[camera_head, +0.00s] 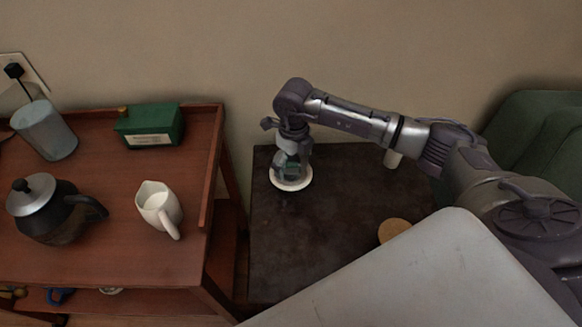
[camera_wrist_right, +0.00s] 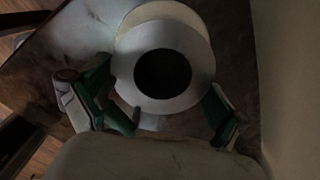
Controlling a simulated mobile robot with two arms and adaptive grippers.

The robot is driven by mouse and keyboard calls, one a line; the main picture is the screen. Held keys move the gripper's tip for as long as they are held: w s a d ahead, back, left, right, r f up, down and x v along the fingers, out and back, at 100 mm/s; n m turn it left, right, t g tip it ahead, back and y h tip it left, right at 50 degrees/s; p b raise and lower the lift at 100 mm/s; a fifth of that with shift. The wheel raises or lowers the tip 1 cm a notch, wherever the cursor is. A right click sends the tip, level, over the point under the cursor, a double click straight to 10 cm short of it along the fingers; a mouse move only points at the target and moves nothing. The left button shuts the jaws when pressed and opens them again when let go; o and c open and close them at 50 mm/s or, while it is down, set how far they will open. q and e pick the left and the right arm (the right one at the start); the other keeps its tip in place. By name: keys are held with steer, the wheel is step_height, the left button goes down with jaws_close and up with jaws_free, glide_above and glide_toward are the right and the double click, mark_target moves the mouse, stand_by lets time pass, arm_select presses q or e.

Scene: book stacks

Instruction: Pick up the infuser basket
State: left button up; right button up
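The infuser basket seems to be the pale round piece with a wide rim and a dark round opening (camera_wrist_right: 124,82) in the right wrist view. A paler disc (camera_wrist_right: 185,12), perhaps a saucer, shows behind it. In the head view a white round rim (camera_head: 291,185) shows on the dark table, and my gripper hides most of what is there. My right gripper (camera_head: 291,168) points down over it. In the right wrist view its green-padded fingers (camera_wrist_right: 172,120) stand apart on either side of the basket. I cannot tell whether they touch it. My left gripper is not in view.
A reddish wooden cart (camera_head: 110,235) at left holds a kettle (camera_head: 45,220), a white pitcher (camera_head: 157,207), a green box (camera_head: 150,122) and a grey-blue cup (camera_head: 45,130).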

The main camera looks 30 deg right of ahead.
steer(key=c, duration=0.7)
steer(key=shift+r, duration=0.1)
